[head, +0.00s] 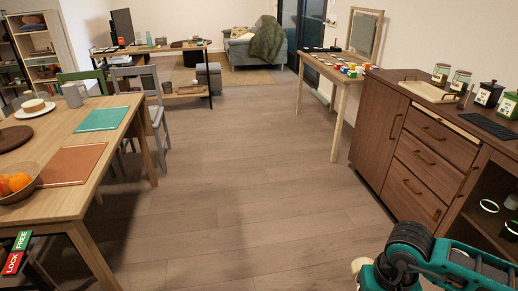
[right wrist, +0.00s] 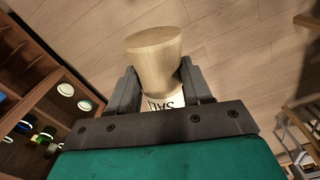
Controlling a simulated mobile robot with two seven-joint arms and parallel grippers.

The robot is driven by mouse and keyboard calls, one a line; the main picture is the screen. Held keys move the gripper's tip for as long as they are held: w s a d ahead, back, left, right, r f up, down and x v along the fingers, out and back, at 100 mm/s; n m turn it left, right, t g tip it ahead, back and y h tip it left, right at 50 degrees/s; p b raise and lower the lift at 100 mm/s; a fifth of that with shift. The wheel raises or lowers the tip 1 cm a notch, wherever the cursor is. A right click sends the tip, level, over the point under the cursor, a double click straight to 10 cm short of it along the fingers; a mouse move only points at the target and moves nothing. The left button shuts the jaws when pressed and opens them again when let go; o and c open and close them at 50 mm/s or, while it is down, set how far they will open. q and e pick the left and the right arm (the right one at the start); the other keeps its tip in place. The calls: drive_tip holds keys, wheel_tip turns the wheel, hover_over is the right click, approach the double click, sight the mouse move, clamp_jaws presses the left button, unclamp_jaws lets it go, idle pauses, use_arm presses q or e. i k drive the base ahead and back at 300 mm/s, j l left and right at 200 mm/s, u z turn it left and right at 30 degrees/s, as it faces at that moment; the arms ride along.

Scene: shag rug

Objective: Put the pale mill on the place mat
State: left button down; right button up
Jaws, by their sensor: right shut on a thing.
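The pale wooden mill (right wrist: 155,55), with a white band lettered "SAL", is between the fingers of my right gripper (right wrist: 160,85), which is shut on it. In the head view a pale end of the mill (head: 361,265) shows beside my teal right arm, above the floor. On the dining table at left lie a teal place mat (head: 102,119) and a rust-brown place mat (head: 72,164), both bare. They are far to the left of the gripper. My left gripper is not in view.
The dining table (head: 118,152) also holds a fruit bowl (head: 20,184), a round dark mat (head: 14,138), a plate (head: 35,110) and a grey mug (head: 72,95). A wooden sideboard (head: 375,133) with jars stands at right. The floor (head: 245,190) between is clear.

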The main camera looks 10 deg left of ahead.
sight(83, 166)
drive_tip(key=i+u, duration=0.5)
drive_tip(key=u, duration=0.15)
drive_tip(key=i+l+u, duration=0.15)
drive_tip(key=u, duration=0.2)
drive_tip(key=i+l+u, duration=0.15)
drive_tip(key=i+u, duration=0.25)
drive_tip(key=i+l+u, duration=0.15)
drive_tip(key=u, duration=0.25)
drive_tip(key=i+l+u, duration=0.25)
drive_tip(key=u, duration=0.15)
drive_tip(key=i+l+u, duration=0.15)
drive_tip(key=l+u, duration=0.25)
